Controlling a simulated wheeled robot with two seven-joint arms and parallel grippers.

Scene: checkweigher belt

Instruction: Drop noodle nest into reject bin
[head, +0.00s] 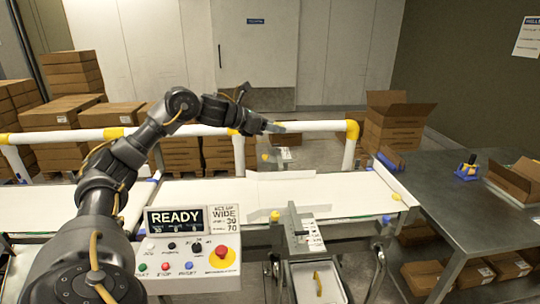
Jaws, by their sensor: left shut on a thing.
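My left gripper (266,126) is at the end of the black arm, in front of the white guard rail behind the belt. It is shut on a small pale thing, too small to identify as the noodle nest. The white conveyor belt (220,192) runs across below it. A light grey bin (293,290), probably the reject bin, stands below the belt's front edge, right of the control panel. A yellow thing (318,284) shows inside it; I cannot tell what it is. My left gripper is above and behind this bin, well apart from it. My right gripper is not in view.
A control panel (190,245) reading READY, with a red knob, stands in front of the belt. The white guard rail (75,137) with yellow joints runs behind it. Cartons (74,72) are stacked beyond. A metal table (440,185) stands right. The belt looks mostly clear.

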